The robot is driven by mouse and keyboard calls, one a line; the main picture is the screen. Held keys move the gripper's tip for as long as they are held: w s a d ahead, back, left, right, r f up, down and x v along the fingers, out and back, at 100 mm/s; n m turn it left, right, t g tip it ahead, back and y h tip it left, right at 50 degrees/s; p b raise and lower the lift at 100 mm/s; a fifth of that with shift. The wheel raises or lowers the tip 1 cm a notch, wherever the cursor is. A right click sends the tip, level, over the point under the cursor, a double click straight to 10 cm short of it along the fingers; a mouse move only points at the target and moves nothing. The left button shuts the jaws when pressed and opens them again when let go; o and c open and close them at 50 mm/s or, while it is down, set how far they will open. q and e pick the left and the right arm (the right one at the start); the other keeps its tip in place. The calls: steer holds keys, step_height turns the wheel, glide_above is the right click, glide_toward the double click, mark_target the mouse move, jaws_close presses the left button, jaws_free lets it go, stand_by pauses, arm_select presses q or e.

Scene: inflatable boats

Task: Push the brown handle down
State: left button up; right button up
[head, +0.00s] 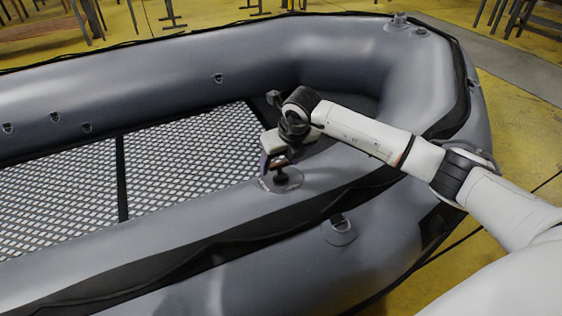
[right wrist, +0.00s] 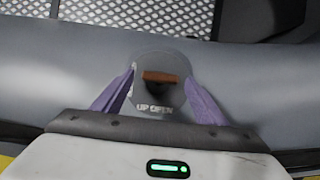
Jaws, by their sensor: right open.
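The brown handle (right wrist: 161,77) shows in the right wrist view on a round grey plate marked "UP OPEN" (right wrist: 155,108). The plate is fixed to the top of the inflatable boat's near tube (head: 215,215). In the head view the handle (head: 278,163) is partly hidden behind my right gripper. My right gripper (right wrist: 163,85) is open and empty, with its purple fingers spread to either side of the handle. In the head view it hangs over the plate (head: 290,182) from above. I cannot tell whether a finger touches the handle. My left gripper is not in view.
The boat's far tube (head: 160,80) and its patterned floor (head: 60,190) lie beyond the plate. A small fitting (head: 341,228) sits on the near tube's outer side. Yellow floor (head: 520,110) surrounds the boat, with table legs at the back.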

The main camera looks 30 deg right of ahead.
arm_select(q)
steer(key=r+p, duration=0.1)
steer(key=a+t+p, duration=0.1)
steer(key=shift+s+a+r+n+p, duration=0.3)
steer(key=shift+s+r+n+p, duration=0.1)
arm_select(e)
steer(key=v, duration=1)
steer(key=shift+s, duration=0.1)
